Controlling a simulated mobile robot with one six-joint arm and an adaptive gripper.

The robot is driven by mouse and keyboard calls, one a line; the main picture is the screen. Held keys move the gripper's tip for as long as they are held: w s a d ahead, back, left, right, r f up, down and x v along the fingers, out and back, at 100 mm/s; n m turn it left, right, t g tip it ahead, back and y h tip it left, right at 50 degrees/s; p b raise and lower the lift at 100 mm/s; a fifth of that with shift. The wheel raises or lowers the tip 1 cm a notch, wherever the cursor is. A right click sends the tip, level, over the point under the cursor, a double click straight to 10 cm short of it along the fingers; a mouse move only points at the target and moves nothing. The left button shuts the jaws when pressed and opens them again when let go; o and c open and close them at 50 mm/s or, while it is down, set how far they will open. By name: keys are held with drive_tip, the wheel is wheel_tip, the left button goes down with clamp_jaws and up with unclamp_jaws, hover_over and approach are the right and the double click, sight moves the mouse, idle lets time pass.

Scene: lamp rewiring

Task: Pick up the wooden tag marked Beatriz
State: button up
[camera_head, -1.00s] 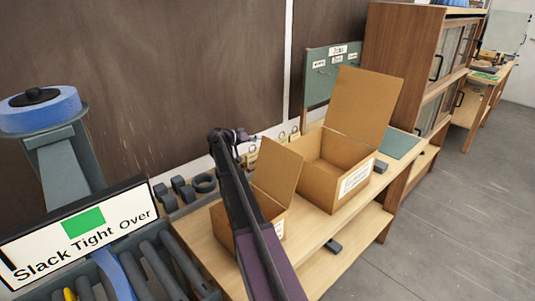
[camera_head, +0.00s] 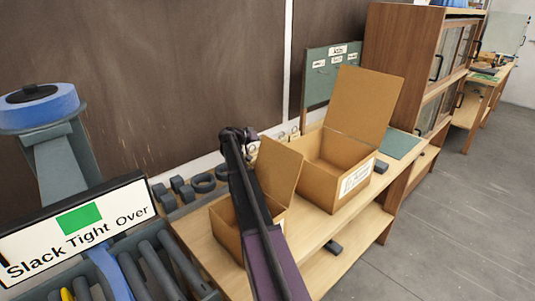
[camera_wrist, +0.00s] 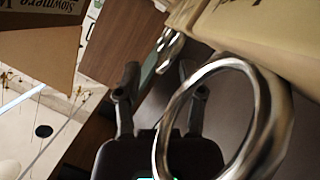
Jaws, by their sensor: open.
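My gripper (camera_head: 248,135) is beside the back wall, behind the small cardboard box in the head view. In the wrist view my gripper (camera_wrist: 166,84) is open, with nothing between its two dark fingers. A large metal ring (camera_wrist: 279,120) is close to the wrist camera at the right and overlaps the right finger in the picture. Pale wooden tags (camera_wrist: 265,35) with partly cut-off dark lettering are at the top right. I cannot read Beatriz on any of them. In the head view the row of tags (camera_head: 294,134) on the wall is small and partly hidden.
A small open cardboard box (camera_head: 280,171) and a larger one (camera_head: 333,168) stand on the wooden bench (camera_head: 318,228), flaps raised. Grey holders (camera_head: 181,189) line the bench's back left. A "Slack Tight Over" sign (camera_head: 82,231) is at the front left. Open floor (camera_head: 440,220) lies right.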

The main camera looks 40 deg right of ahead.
clamp_jaws()
drive_tip(key=shift+r, duration=0.2)
idle(0.6)
wheel_tip(320, 180, up, 10)
drive_tip(key=p, duration=1)
drive_tip(key=shift+f, duration=0.2)
idle(0.3)
